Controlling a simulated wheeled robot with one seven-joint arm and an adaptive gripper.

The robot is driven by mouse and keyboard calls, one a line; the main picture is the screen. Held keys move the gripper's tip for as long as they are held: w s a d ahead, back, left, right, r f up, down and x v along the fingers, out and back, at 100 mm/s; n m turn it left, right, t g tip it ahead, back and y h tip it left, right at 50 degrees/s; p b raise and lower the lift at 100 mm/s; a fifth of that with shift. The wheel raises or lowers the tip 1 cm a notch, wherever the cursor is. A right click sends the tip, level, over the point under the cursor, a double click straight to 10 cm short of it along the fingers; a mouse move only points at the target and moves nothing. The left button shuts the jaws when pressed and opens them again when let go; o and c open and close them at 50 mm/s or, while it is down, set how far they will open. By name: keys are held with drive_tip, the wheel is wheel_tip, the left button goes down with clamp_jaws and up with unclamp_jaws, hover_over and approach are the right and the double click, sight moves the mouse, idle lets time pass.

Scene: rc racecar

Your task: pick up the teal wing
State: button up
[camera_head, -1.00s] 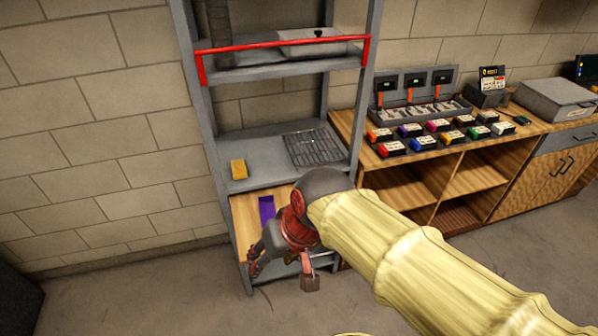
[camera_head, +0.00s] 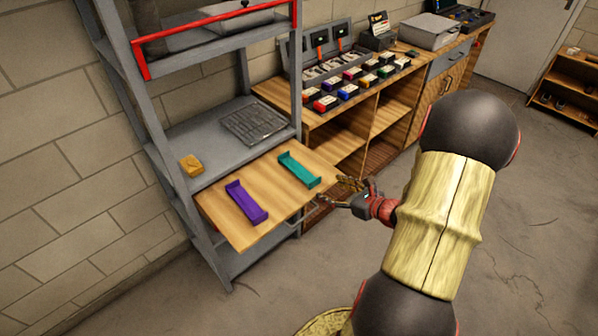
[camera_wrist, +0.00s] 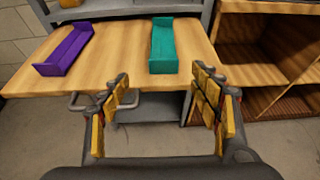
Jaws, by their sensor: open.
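The teal wing (camera_head: 298,170) lies on a wooden pull-out board (camera_head: 247,228) of the grey shelf unit, near the board's right side. It is a long flat piece with raised ends. In the wrist view the teal wing (camera_wrist: 163,46) is ahead, between and beyond the fingers. My gripper (camera_head: 345,192) is open and empty, just off the board's right front edge. In the wrist view my gripper (camera_wrist: 163,100) has its yellow-padded fingers wide apart, touching nothing.
A purple wing (camera_head: 246,202) lies on the same board, left of the teal one; it also shows in the wrist view (camera_wrist: 65,50). A yellow block (camera_head: 191,166) and a wire rack (camera_head: 253,122) sit on the shelf behind. A wooden cabinet (camera_head: 385,130) stands right of the shelf.

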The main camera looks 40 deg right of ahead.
sight(316, 181)
drive_tip(key=b+x, duration=0.3)
drive_tip(key=x, duration=0.3)
drive_tip(key=shift+w+d+f, duration=0.2)
drive_tip(key=shift+w, duration=0.1)
drive_tip(key=shift+w+f, duration=0.1)
drive_tip(key=shift+w, duration=0.4)
drive_tip(key=shift+c, duration=1.4)
drive_tip(key=c, duration=0.8)
drive_tip(key=shift+c, duration=0.4)
